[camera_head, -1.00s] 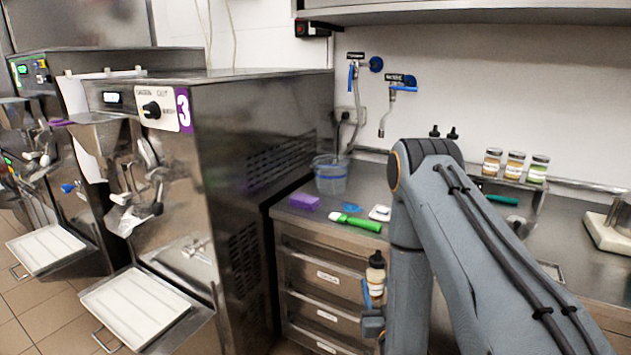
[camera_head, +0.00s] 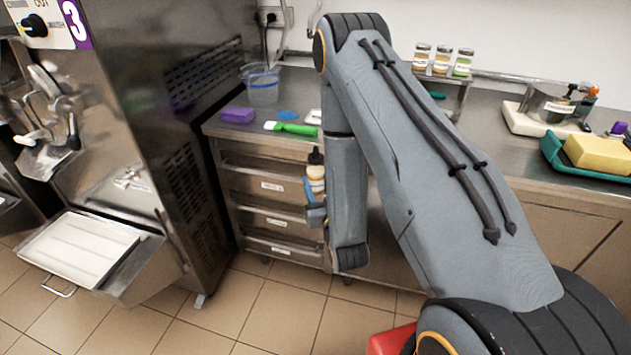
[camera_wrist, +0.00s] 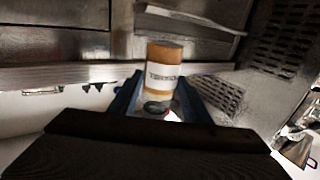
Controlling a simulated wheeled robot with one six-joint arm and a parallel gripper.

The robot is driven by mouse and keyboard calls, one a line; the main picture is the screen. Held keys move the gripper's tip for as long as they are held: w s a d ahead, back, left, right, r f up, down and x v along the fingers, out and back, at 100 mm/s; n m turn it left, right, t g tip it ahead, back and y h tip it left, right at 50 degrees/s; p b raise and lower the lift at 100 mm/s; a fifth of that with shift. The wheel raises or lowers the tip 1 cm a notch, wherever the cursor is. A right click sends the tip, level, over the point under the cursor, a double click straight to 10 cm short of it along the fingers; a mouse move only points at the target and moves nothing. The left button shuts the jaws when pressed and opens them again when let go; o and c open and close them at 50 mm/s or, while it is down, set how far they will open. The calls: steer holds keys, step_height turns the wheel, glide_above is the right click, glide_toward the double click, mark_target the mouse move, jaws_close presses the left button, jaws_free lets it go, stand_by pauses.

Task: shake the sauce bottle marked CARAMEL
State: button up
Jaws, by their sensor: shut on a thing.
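A sauce bottle with a dark cap, a tan body and a white label (camera_head: 316,171) is held upright in front of the drawers, just left of my arm. In the wrist view the bottle (camera_wrist: 163,55) stands between the two blue fingers, with its label facing the camera. The label print is too blurred to read surely. My gripper (camera_wrist: 160,92) is shut on the bottle. In the head view only part of the gripper (camera_head: 311,190) shows, and my arm hides the rest.
The steel counter (camera_head: 350,92) above the drawers carries a purple sponge (camera_head: 238,115), a green-handled tool (camera_head: 291,128) and a clear bucket (camera_head: 262,85). Three jars (camera_head: 441,61) stand on a rack behind my arm. Freezer 3 (camera_head: 130,120) stands at left, its tray (camera_head: 80,248) jutting out. Floor (camera_head: 260,300) is open.

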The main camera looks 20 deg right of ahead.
mark_target(317, 165)
step_height(317, 165, up, 6)
steer(key=shift+f, duration=0.1)
step_height(317, 165, down, 8)
steer(key=shift+r, duration=0.2)
step_height(317, 165, up, 7)
steer(key=shift+r, duration=0.15)
step_height(317, 165, down, 7)
steer(key=shift+f, duration=0.2)
steer(key=shift+r, duration=0.15)
